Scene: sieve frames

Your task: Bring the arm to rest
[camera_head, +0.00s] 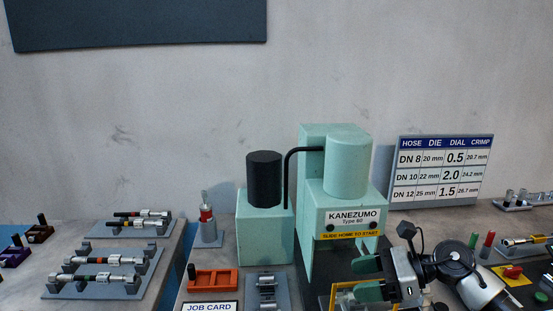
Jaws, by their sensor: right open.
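My right arm (455,262) comes in from the lower right, bent low over the bench. Its right gripper (374,279) is at the front right of the mint-green Kanezumo press (345,190), near a yellow frame (345,295). The jaws are open, and I see nothing held between them. I cannot tell whether the gripper touches the press or the yellow frame. My left gripper is not in view.
Racks with hose fittings (97,277) stand at the left. An orange holder (212,281), a job card (210,307) and a grey block (267,290) lie before the press. A dial chart (440,170) stands behind. A red knob on a yellow plate (512,273) is at the right.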

